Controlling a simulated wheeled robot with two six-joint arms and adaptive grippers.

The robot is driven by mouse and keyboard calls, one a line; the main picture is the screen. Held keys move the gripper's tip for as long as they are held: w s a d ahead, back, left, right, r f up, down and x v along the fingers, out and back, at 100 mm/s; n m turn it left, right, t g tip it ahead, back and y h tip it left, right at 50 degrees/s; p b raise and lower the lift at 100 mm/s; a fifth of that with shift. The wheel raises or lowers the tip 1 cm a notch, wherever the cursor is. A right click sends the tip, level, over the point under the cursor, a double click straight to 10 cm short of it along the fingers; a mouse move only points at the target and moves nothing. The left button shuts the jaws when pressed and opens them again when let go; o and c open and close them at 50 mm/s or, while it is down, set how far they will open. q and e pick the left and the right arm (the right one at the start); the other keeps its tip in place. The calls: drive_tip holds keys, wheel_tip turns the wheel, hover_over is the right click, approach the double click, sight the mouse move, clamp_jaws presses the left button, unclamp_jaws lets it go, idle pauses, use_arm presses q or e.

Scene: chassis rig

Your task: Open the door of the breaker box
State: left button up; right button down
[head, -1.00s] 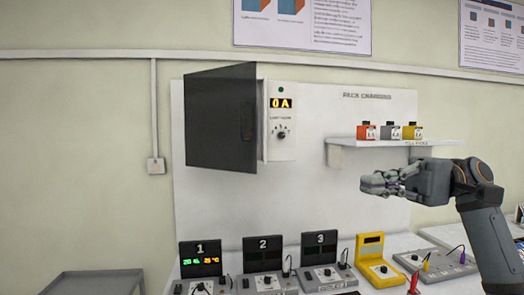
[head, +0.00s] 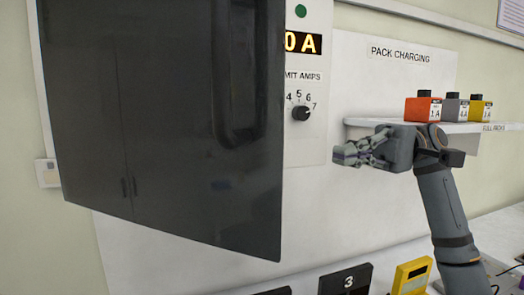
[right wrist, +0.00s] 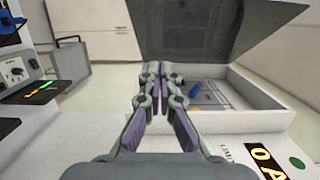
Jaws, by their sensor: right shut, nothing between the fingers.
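The breaker box door (head: 165,120) is a dark grey panel with a recessed handle. It stands swung out from the wall, large in the left half of the head view, and hides the box's inside there. The right wrist view shows the door (right wrist: 200,30) standing open and the pale box (right wrist: 262,100) with a blue part (right wrist: 195,90) inside. My right gripper (head: 340,155) is shut and empty, right of the door and apart from it, in front of the white panel. It also shows in the right wrist view (right wrist: 152,70). My left gripper is out of view.
A control panel with an amber display (head: 303,42) and a dial (head: 300,113) is right of the door. A shelf (head: 480,127) with orange, grey and yellow packs is behind my right arm. A yellow device (head: 411,277) and a black display (head: 345,281) stand below.

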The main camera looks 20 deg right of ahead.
use_arm(q)
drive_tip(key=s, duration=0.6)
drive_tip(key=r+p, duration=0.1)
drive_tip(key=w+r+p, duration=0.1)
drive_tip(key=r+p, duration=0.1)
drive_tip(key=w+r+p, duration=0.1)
drive_tip(key=p, duration=0.1)
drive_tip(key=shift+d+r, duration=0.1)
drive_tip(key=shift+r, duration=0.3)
use_arm(e)
drive_tip(key=s+a, duration=0.6)
drive_tip(key=a, duration=0.5)
drive_tip(key=shift+s+a+r, duration=0.15)
drive_tip(key=shift+a, duration=0.25)
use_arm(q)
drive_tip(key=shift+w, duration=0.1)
